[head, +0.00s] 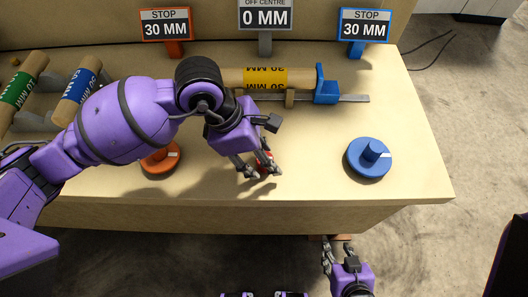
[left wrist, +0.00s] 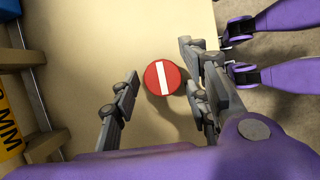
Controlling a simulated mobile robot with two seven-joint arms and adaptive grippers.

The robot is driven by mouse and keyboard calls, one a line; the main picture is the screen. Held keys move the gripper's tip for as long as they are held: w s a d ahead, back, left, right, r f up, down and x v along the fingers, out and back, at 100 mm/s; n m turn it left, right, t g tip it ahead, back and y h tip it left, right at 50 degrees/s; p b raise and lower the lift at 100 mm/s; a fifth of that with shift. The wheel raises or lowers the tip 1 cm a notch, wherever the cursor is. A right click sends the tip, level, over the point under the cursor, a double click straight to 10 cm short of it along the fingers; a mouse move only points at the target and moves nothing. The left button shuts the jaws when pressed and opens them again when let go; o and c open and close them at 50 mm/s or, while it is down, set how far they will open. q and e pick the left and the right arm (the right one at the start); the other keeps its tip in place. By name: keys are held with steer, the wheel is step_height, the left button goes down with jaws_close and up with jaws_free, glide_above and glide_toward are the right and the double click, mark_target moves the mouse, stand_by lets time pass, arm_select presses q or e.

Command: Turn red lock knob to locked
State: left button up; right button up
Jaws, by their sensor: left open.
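The red lock knob (head: 265,158) sits near the front edge of the bench, mostly hidden by my left gripper (head: 262,171) in the head view. In the left wrist view the red knob (left wrist: 152,79) is round, with a white bar across its top running nearly upright in the picture. My left gripper (left wrist: 158,76) is open, with its fingers on either side of the knob; I cannot tell whether they touch it. My right gripper (head: 338,247) is open and empty, low in front of the bench.
An orange knob (head: 158,162) is left of the red one and a blue knob (head: 365,160) is right. Behind are a yellow-banded roll (head: 300,78), a blue stop block (head: 327,90), and signs including 0 MM (head: 265,17). Green-banded (head: 18,88) and blue-banded (head: 80,85) rolls lie left.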

arm_select(q)
steer(key=shift+c, duration=0.3)
arm_select(e)
steer(key=shift+s+a+f, duration=0.1)
steer(key=shift+s+f, duration=0.05)
steer(key=shift+s, duration=0.1)
